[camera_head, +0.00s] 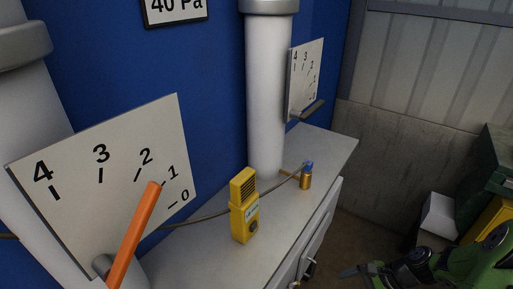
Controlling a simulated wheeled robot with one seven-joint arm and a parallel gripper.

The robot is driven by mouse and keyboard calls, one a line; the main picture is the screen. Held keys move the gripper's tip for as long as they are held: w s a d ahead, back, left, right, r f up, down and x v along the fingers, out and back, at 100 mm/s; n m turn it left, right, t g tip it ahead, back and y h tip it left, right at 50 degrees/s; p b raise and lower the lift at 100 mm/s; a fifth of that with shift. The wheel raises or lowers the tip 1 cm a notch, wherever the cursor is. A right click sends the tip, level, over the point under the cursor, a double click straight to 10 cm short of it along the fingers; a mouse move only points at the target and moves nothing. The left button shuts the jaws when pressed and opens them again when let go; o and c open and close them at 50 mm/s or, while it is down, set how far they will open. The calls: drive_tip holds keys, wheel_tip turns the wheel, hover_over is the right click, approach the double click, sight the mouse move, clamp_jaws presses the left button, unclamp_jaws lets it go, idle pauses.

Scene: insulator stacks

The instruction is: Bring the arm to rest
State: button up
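My arm, green with black joints, shows at the bottom right, partly cut off by the frame edge. The dark narrow piece at its left end looks like my gripper (356,271). It is apart from the white cabinet and in front of the floor. It is too small and dark to tell whether its fingers are open or shut, and I see nothing held in it.
A white cabinet (215,262) carries a yellow handheld device (244,208) and a brass fitting with a blue top (306,177). A dial plate with an orange lever (133,238) is at left; another dial plate (304,75) stands behind. Green and yellow boxes (496,165) stand right.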

drive_tip(key=s+a+r+n+g+h, duration=0.1)
drive_tip(key=a+r+n+h, duration=0.15)
drive_tip(key=r, duration=0.45)
drive_tip(key=a+r+n+h, duration=0.2)
drive_tip(key=r+n, duration=0.2)
drive_tip(key=r, duration=0.2)
drive_tip(key=s+a+r+n+t+h+p, duration=0.1)
drive_tip(key=s+a+r+n+t, duration=0.1)
drive_tip(key=s+r, duration=0.4)
drive_tip(key=s+a+r+n+t+h+p, duration=0.1)
drive_tip(key=s+a+r+n+t+h, duration=0.1)
drive_tip(key=s+r+n, duration=0.5)
wheel_tip(320, 180, up, 3)
drive_tip(key=a+t, duration=0.1)
drive_tip(key=a, duration=0.1)
drive_tip(key=shift+a, duration=0.3)
drive_tip(key=shift+n, duration=0.25)
